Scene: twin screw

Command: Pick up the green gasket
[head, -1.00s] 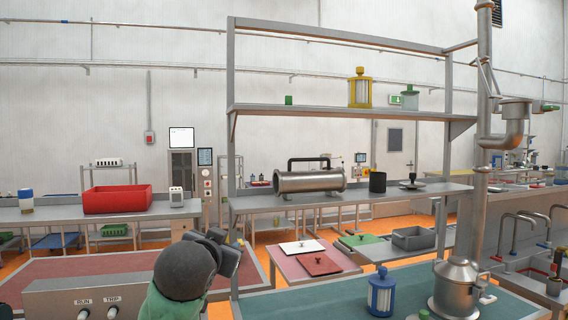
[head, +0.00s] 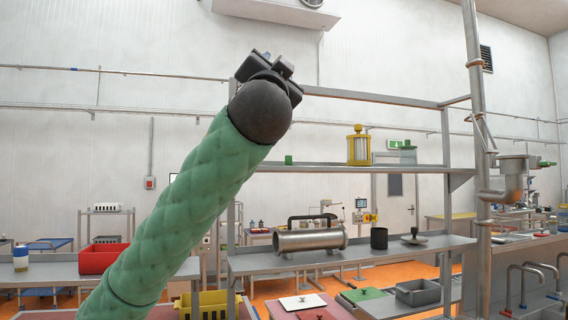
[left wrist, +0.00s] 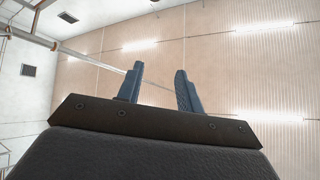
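A small green piece (head: 289,160), which looks like the green gasket, sits on the upper shelf (head: 330,168) of the rack in the head view. It is too small to make out its exact shape. My left gripper (head: 273,62) is raised above and slightly left of the green piece, and apart from it. In the left wrist view the two fingers of this gripper (left wrist: 159,72) are apart with nothing between them. That view shows only wall and ceiling behind them. My right gripper is in neither view.
A yellow-framed cylinder (head: 359,146) and a green-topped jar (head: 407,151) stand farther right on the upper shelf. The lower shelf holds a metal cylinder (head: 310,239), a black cup (head: 379,238) and a dark stand (head: 414,237). A metal pipe (head: 474,120) rises right of the rack.

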